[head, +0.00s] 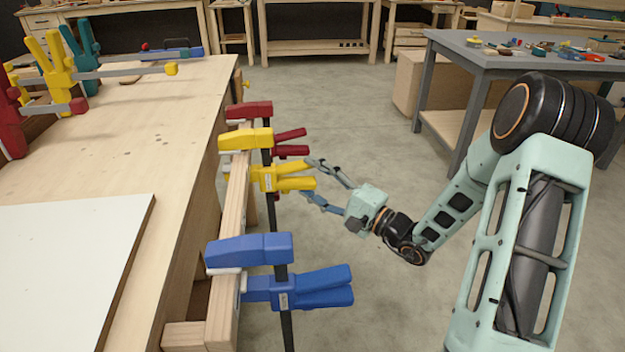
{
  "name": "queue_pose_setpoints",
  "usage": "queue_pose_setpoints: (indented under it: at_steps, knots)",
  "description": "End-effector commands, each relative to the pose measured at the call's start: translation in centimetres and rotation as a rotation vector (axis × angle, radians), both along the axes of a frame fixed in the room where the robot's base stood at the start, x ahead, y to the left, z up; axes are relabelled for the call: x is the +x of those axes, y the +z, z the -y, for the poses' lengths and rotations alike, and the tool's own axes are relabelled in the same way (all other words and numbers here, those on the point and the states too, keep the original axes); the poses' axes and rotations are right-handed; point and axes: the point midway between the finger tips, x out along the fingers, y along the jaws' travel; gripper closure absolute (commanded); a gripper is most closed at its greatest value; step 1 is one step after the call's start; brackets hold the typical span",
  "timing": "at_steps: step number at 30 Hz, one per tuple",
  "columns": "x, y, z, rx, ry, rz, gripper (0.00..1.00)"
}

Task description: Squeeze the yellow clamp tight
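The yellow clamp (245,139) sits on the wooden chair frame (231,215) at the workbench's right edge, between a red clamp and a blue clamp. Its upper jaw rests on top of the wood, and its two yellow handles (295,177) stick out to the right. My gripper (306,178) reaches in from the right with its fingers spread apart. One fingertip is near the upper handle and the other is lower, close to the lower handle. I cannot tell whether either finger touches a handle.
The red clamp (249,110) is just behind, and the blue clamp (248,250) is in front, its handles extending right. The workbench (150,150) holds a white panel (65,255) and more clamps at the back left. A grey table (500,62) stands at back right. Open floor lies between.

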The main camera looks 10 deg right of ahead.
Motion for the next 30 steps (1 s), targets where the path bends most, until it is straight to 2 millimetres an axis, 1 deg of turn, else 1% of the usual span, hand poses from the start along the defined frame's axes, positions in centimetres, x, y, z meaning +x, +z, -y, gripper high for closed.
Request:
queue_pose_setpoints:
  at_steps: [13,25,30]
  knots:
    - [0.1,0.1,-0.2,0.001,0.001,0.005,0.45]
    - [0.9,-0.1,-1.8,0.001,0.003,0.004,0.45]
    - [1.1,-0.2,-2.2,0.001,0.003,0.003,0.45]
